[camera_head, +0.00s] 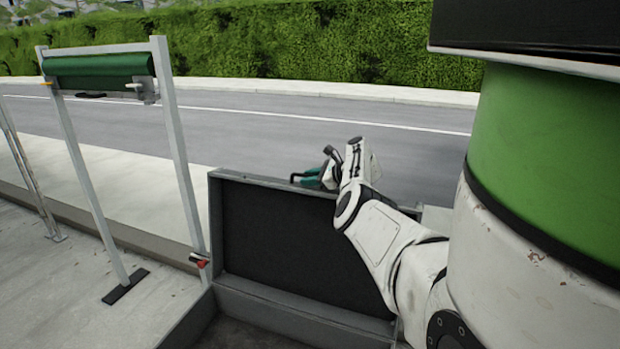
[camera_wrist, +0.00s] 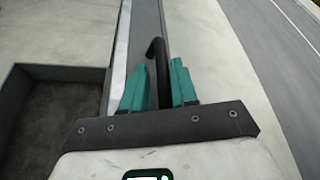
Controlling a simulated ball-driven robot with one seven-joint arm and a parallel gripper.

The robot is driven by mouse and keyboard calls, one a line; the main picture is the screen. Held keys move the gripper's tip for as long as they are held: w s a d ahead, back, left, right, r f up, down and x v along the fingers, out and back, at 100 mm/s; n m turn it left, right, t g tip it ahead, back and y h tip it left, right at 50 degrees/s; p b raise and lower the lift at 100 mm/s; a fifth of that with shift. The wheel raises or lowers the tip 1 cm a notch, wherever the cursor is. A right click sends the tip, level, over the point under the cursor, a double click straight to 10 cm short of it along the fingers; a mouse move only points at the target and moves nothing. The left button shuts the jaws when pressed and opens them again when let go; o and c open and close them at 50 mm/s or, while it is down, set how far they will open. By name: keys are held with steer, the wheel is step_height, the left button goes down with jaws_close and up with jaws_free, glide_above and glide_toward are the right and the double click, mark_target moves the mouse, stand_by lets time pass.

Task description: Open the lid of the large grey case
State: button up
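The large grey case (camera_head: 265,318) stands at the bottom middle of the head view, its lid (camera_head: 280,235) raised about upright with the dark inner face showing. The case's open inside shows at the left in the wrist view (camera_wrist: 55,110). My gripper (camera_head: 312,178) is at the lid's top edge. In the wrist view, its two teal fingers (camera_wrist: 158,85) lie on either side of the curved black handle (camera_wrist: 157,60), with little or no gap, and appear shut on it. The handle's lower part is hidden between the fingers.
A metal frame with a green roll (camera_head: 98,68) stands left of the case. A small red part (camera_head: 200,261) is by the lid's left edge. Behind are pale paving, a grey road (camera_head: 250,122) and a hedge (camera_head: 270,45).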

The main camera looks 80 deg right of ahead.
steer(key=shift+a+r, duration=0.1)
steer(key=shift+s+r, duration=0.1)
steer(key=shift+s, duration=0.15)
steer(key=p+v, duration=0.1)
steer(key=v, duration=0.9)
steer(key=shift+s+a, duration=0.1)
steer(key=shift+s, duration=0.05)
stand_by(0.3)
steer(key=w+a+f+n+g+y, duration=0.3)
steer(key=w+a+f+n, duration=0.3)
steer(key=w+a+f, duration=0.55)
steer(key=w+a+f+n+g+y, duration=0.1)
steer(key=w+a+f+n+g, duration=0.15)
steer(key=a+f+n, duration=0.55)
steer(key=w+a+f+n+g+y, duration=0.2)
steer(key=w+a+f, duration=0.1)
steer(key=a, duration=0.8)
steer(key=s+a+f+n+g, duration=0.15)
steer(key=a+n, duration=0.35)
steer(key=a, duration=0.5)
steer(key=s+a+f+n+g, duration=0.15)
steer(key=a+n, duration=0.35)
steer(key=a, duration=0.5)
steer(key=s+a+n+g, duration=0.1)
steer(key=s+a+n, duration=0.6)
steer(key=a, duration=0.5)
steer(key=shift+s+a+r+n+h, duration=0.3)
steer(key=shift+r+n+h, duration=0.15)
steer(key=shift+n, duration=0.65)
